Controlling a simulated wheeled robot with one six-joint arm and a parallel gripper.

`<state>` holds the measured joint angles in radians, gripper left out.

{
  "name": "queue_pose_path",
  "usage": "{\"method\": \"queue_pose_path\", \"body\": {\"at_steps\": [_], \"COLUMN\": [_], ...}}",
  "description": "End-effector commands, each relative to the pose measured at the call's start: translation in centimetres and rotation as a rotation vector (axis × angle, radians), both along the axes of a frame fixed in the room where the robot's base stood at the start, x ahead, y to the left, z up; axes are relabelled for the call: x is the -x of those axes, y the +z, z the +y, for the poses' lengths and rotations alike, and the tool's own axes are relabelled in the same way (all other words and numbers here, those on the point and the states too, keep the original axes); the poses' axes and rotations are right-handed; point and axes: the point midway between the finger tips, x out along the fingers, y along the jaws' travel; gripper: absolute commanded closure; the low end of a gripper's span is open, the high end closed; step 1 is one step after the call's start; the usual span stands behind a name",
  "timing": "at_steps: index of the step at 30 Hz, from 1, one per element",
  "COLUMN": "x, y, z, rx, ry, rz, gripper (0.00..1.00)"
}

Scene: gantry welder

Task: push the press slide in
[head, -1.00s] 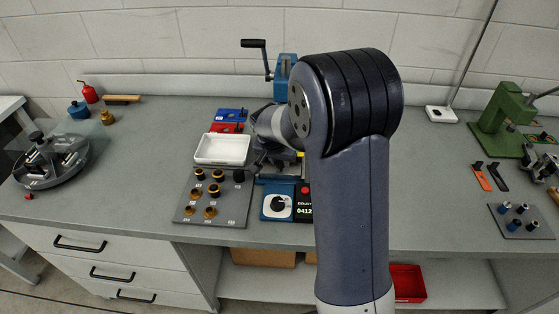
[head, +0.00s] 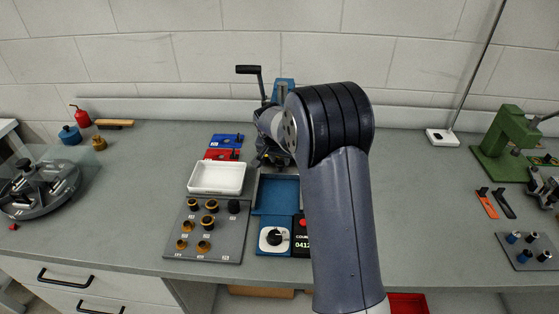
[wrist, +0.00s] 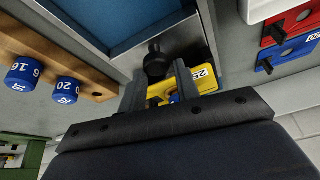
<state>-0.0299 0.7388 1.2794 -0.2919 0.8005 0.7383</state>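The press (head: 283,90) stands at the back of the bench, blue with a black crank at its upper left. A blue tray-like part (head: 277,193) lies in front of it; I cannot tell for certain whether it is the slide. In the wrist view a blue recessed surface (wrist: 135,18) has a bare metal edge (wrist: 185,42) with a black knob (wrist: 155,62). My gripper (wrist: 160,78) has its two grey fingers apart, with the knob at their tips; contact is unclear. In the head view my arm largely hides the gripper and the press front.
A white bin (head: 217,178), red block (head: 222,154) and blue block (head: 227,140) lie left of the press. A plate of collars (head: 205,244) and a dial box (head: 273,238) stand nearer. A yellow part (wrist: 203,78) lies behind the fingers. The right bench middle is clear.

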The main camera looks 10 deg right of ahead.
Motion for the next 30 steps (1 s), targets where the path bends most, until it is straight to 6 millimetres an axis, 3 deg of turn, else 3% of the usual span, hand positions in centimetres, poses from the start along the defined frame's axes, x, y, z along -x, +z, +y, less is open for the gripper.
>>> {"method": "queue_pose_path", "body": {"at_steps": [6, 17, 30], "x": [0.1, 0.4, 3.0], "y": [-0.1, 0.6, 8.0], "z": [0.0, 0.2, 1.8], "rx": [0.000, -0.001, -0.001], "ry": [-0.001, -0.001, 0.000], "rz": [0.004, 0.005, 0.004], "gripper": [0.52, 0.52, 0.52]}}
